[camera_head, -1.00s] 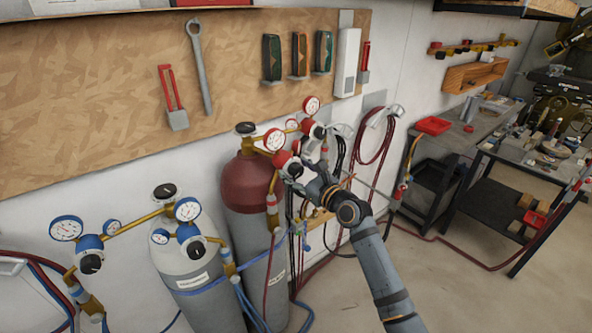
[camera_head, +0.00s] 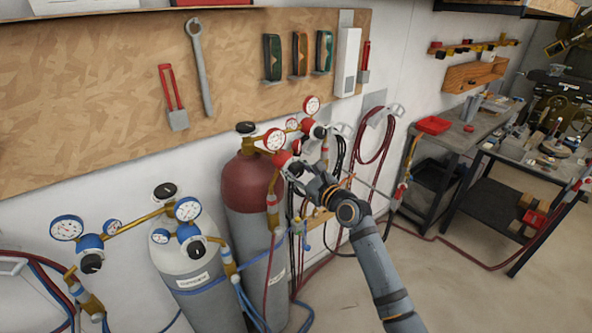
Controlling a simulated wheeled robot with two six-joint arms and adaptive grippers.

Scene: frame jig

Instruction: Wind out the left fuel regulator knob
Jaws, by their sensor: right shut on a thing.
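The left fuel regulator (camera_head: 282,158) is red with white-faced gauges (camera_head: 274,140) and sits in front of the shoulder of the dark red-topped cylinder (camera_head: 246,184). My right gripper (camera_head: 292,170) is at the front of this regulator, shut on its knob. The knob itself is mostly hidden behind the fingers. A second red fuel regulator (camera_head: 308,126) with its own gauge (camera_head: 311,105) stands just behind and to the right. My left gripper does not show.
Red and blue hoses hang around the cylinders. A workbench (camera_head: 516,152) stands at the right, with open floor (camera_head: 460,290) before it.

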